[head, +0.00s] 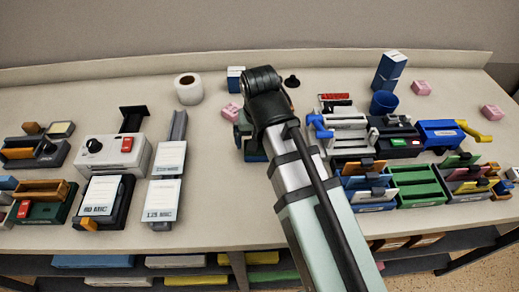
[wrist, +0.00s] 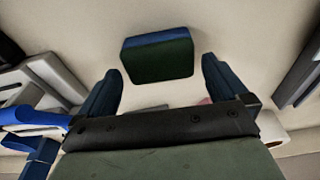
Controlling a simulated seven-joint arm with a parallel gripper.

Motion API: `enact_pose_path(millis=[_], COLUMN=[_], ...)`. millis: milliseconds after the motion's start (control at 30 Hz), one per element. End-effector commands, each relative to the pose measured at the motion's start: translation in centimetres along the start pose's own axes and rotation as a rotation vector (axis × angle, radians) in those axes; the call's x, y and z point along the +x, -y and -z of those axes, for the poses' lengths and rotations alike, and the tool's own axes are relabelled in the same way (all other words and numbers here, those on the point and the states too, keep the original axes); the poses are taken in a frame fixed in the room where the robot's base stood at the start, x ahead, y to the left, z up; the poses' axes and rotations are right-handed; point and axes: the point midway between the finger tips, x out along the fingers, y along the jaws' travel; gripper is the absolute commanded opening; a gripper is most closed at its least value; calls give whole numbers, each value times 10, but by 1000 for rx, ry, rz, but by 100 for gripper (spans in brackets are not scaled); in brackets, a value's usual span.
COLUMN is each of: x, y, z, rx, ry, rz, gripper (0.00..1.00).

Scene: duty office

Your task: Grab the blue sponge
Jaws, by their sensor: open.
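The blue sponge (wrist: 157,58) is a small block in the wrist view, with a blue strip along one side and a dark green broad face. It lies on the pale counter. My gripper (wrist: 160,78) is open, with one dark blue finger on each side of the sponge. Gaps show between both fingers and the sponge, and nothing is held. In the head view my arm hides most of the gripper (head: 246,138) and I cannot clearly make out the sponge.
Label machines (head: 113,155) are at left. Pink blocks (head: 421,88) lie at the back right.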

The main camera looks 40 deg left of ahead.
Motion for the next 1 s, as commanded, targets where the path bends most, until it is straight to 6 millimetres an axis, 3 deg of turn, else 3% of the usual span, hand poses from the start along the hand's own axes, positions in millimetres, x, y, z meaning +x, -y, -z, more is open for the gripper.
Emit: enact_pose_path(millis=[300,600,933,1000], x=[34,37,37,37], y=[-1,-1,-1,-1], z=[0,0,0,0], rx=[0,0,0,0], ry=[1,-1,0,0], rz=[0,0,0,0], gripper=[100,100,68,66])
